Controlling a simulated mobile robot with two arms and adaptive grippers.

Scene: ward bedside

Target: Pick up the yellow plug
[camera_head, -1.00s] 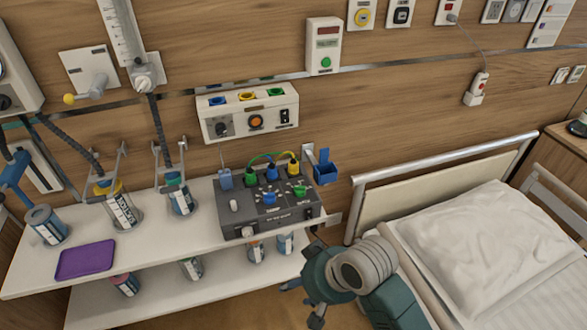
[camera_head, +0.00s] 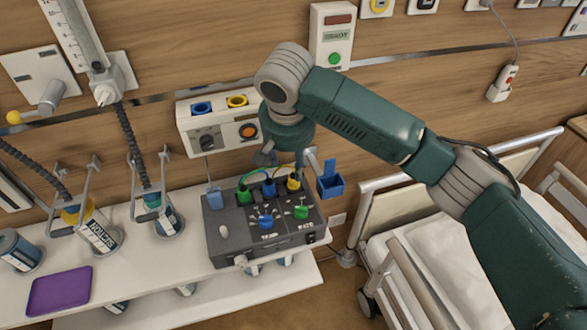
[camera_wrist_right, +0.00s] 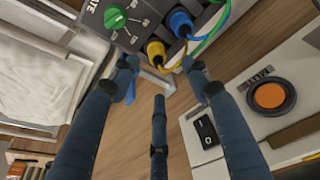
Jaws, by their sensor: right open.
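The yellow plug (camera_head: 293,182) sits upright in the top of the dark grey control box (camera_head: 218,249), at the right end of a row with a blue plug (camera_head: 269,187) and a green plug (camera_head: 244,195). My right gripper (camera_head: 287,160) is open just above and behind the yellow plug, pointing down. In the right wrist view the yellow plug (camera_wrist_right: 157,50) shows just beyond the spread fingertips (camera_wrist_right: 160,72), between the two upper fingers. It appears apart from them, and nothing is held. My left gripper is not in view.
A wall panel (camera_head: 187,128) with coloured sockets is close behind the gripper. A blue holder (camera_head: 330,184) stands right of the box. A purple tray (camera_head: 60,291) and several canisters are on the left of the shelf (camera_head: 185,262). The bed (camera_head: 415,262) is at right.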

